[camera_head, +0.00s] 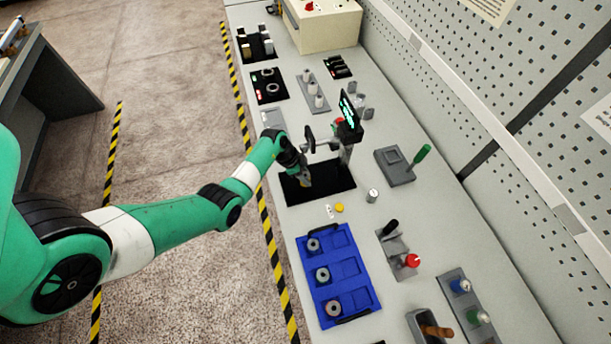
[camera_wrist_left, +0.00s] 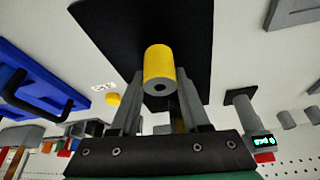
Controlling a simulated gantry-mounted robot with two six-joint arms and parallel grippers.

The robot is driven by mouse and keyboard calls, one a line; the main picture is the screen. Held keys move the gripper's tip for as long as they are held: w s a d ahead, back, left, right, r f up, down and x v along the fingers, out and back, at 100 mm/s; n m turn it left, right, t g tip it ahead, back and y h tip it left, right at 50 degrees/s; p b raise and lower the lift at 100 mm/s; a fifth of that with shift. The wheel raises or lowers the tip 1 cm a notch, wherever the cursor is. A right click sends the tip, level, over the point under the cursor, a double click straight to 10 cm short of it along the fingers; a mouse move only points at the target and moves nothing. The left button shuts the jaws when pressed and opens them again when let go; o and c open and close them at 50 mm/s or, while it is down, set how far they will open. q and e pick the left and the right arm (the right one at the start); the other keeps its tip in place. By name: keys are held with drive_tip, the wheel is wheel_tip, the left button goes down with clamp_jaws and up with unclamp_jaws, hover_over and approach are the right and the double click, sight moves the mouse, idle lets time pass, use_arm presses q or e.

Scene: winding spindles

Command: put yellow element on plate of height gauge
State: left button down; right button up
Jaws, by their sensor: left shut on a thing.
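The yellow element (camera_wrist_left: 158,62), a cylinder with a grey end and a dark centre hole, is between the fingers of my left gripper (camera_wrist_left: 160,80) in the left wrist view. My left gripper (camera_head: 304,182) is shut on it, over the black plate (camera_head: 332,178) of the height gauge; the plate also shows in the wrist view (camera_wrist_left: 192,25). I cannot tell whether the element touches the plate. The height gauge (camera_head: 346,152) stands at the plate's far edge with a green-lit display (camera_head: 350,111). The element is not clearly visible in the head view. My right gripper is not in view.
A blue tray (camera_head: 349,268) with several grey spools lies in front of the plate, with a yellow button (camera_head: 339,208) between them. A grey block with a green handle (camera_head: 421,154) is to the right. A small grey cylinder (camera_head: 373,195) stands near the plate's right corner.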

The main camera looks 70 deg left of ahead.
use_arm(q)
drive_tip(key=shift+c, duration=1.9)
unclamp_jaws()
drive_tip(key=shift+f, duration=0.1)
drive_tip(key=shift+s+r, duration=0.1)
drive_tip(key=shift+r, duration=0.3)
drive_tip(key=p+v, duration=0.5)
drive_tip(key=v, duration=0.6)
drive_tip(key=shift+r, duration=0.2)
drive_tip(key=shift+s, duration=0.15)
